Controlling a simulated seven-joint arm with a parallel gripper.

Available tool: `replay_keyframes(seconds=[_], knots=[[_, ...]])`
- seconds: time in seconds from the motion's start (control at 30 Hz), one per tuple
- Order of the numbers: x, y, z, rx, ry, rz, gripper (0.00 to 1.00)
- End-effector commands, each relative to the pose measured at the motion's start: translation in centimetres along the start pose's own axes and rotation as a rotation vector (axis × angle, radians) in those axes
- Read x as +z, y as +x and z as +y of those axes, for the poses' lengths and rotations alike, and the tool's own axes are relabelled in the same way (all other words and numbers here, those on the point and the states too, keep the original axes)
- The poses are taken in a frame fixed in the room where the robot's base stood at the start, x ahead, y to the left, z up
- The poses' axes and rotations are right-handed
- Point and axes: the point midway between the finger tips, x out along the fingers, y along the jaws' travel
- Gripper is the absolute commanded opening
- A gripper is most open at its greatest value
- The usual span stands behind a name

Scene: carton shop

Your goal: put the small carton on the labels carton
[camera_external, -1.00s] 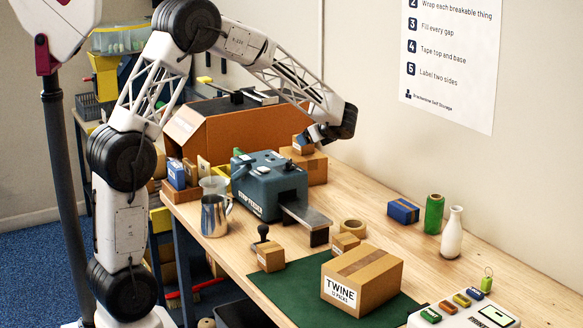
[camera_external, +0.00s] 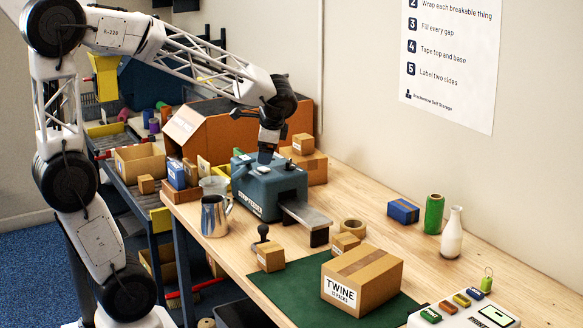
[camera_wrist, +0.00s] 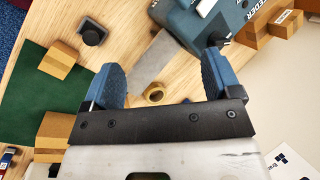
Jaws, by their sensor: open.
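A small brown carton (camera_external: 303,144) rests on top of a larger brown carton (camera_external: 316,167) behind the blue-grey feeder, near the wall. I cannot read the larger carton's label, so I cannot confirm it is the labels carton. My gripper (camera_external: 265,157) is apart from them, to their left, low over the feeder and pointing down. In the wrist view the open fingers (camera_wrist: 160,78) have nothing between them. Two more small cartons stand on the bench: one (camera_external: 271,257) by the stamp, one (camera_external: 345,244) by the tape roll.
The feeder (camera_external: 262,190) stands close under my gripper. A TWINE carton (camera_external: 362,280) sits on the green mat (camera_external: 283,287).

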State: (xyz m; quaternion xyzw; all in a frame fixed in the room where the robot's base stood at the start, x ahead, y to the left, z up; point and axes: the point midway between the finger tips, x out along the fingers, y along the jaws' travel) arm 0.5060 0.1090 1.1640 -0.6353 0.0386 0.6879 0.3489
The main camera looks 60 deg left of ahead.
Motion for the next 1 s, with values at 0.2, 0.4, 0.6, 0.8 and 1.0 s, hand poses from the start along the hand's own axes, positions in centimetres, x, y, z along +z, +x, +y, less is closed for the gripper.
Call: replay_keyframes(seconds=[0.2,0.4,0.6,0.8,1.0], knots=[[3.2,-1.7,5.8,0.092,-0.169,0.100,0.84],[5.9,-2.8,10.9,0.189,-0.322,0.182,0.84],[8.3,-3.4,15.6,0.290,-0.466,0.253,0.84],[9.7,-3.6,18.6,0.364,-0.559,0.294,0.84],[10.1,-3.5,19.6,0.389,-0.591,0.305,0.84]])
